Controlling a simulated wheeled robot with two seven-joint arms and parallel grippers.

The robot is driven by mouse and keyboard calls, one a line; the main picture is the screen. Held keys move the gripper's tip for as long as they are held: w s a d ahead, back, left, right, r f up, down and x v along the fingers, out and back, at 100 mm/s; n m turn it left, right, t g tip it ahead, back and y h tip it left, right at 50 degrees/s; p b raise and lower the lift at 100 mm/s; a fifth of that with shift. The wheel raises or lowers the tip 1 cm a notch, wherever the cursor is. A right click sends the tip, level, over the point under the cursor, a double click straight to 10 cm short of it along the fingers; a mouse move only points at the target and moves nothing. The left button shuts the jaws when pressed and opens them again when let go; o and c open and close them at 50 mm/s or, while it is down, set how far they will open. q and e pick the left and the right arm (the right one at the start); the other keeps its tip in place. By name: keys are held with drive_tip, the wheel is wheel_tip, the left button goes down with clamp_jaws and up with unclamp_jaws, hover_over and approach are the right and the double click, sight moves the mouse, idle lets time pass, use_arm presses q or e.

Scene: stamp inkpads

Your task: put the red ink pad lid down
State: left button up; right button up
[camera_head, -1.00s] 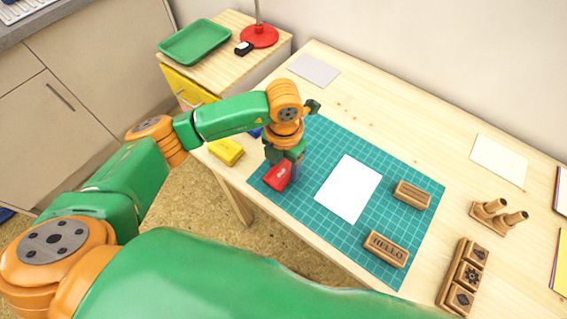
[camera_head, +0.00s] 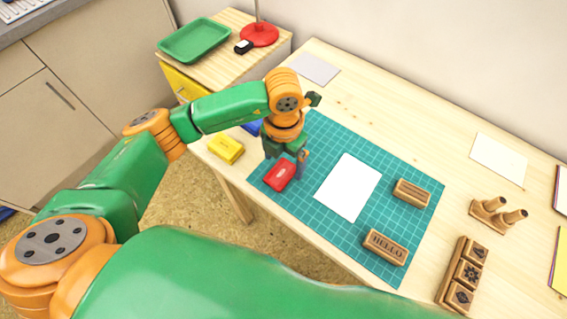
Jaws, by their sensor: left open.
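The red ink pad lid (camera_head: 280,174) has a small pale mark on top. It appears to lie on the left corner of the teal cutting mat (camera_head: 322,135). My left gripper (camera_head: 287,156) is open, just behind the lid and partly over its back edge. I cannot tell whether its fingers still touch the lid. The side of the lid towards the gripper is hidden, and no separate red pad base shows. My right gripper is not in view.
A yellow ink pad (camera_head: 226,149) sits left of the mat, with a blue one (camera_head: 251,127) partly behind my arm. White paper (camera_head: 348,187) and two wooden stamps (camera_head: 412,193) (camera_head: 385,247) are on the mat. A wooden stamp holder (camera_head: 496,216) stands at the right.

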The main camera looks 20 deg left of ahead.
sight(284, 170)
use_arm(q)
wheel_tip(284, 170, up, 10)
drive_tip(key=shift+f, duration=0.15)
idle(0.3)
